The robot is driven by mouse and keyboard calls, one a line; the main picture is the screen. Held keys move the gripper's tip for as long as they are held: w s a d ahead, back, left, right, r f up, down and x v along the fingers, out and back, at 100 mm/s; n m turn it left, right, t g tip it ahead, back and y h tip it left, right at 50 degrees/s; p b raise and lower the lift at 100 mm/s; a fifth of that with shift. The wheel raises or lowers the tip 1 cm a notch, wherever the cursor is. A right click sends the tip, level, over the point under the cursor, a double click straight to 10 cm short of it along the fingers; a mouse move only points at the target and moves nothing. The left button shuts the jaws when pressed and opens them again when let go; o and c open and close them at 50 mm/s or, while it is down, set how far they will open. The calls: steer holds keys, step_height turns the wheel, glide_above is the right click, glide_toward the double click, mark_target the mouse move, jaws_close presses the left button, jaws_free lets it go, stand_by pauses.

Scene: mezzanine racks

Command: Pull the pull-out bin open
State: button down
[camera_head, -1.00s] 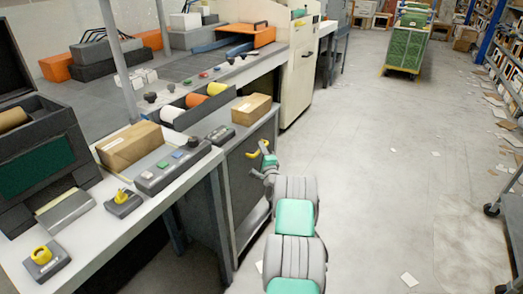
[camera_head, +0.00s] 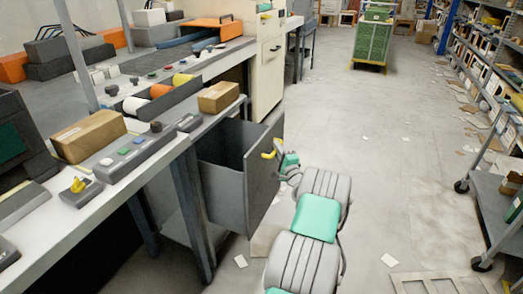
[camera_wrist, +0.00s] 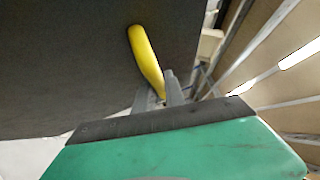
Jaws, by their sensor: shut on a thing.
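The grey pull-out bin (camera_head: 222,178) stands well out from under the workbench in the head view, and its empty-looking inside shows from above. Its front panel (camera_head: 263,170) carries a yellow handle (camera_head: 272,150). The handle also shows in the wrist view (camera_wrist: 145,55), against the dark panel (camera_wrist: 70,60). My gripper (camera_head: 281,156) is at the handle on the outer side of the panel. In the wrist view my gripper's fingers (camera_wrist: 158,95) are closed around the lower end of the handle. The bin's floor is hidden.
The workbench (camera_head: 130,170) holds cardboard boxes (camera_head: 88,135), a button panel (camera_head: 125,153) and rolls. A grey cart (camera_head: 490,210) stands at the right. A green crate stack (camera_head: 372,42) is far down the aisle. The floor (camera_head: 390,170) between is mostly clear, with scattered paper.

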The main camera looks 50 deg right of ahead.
steer(key=shift+s+d, duration=0.2)
steer(key=shift+s, duration=0.4)
steer(key=shift+s+d, duration=0.2)
steer(key=shift+s, duration=0.35)
steer(key=c, duration=1.7)
jaws_free()
steer(key=v, duration=0.7)
steer(key=shift+s+a, duration=0.15)
steer(key=shift+s, duration=0.2)
steer(key=shift+f, duration=0.1)
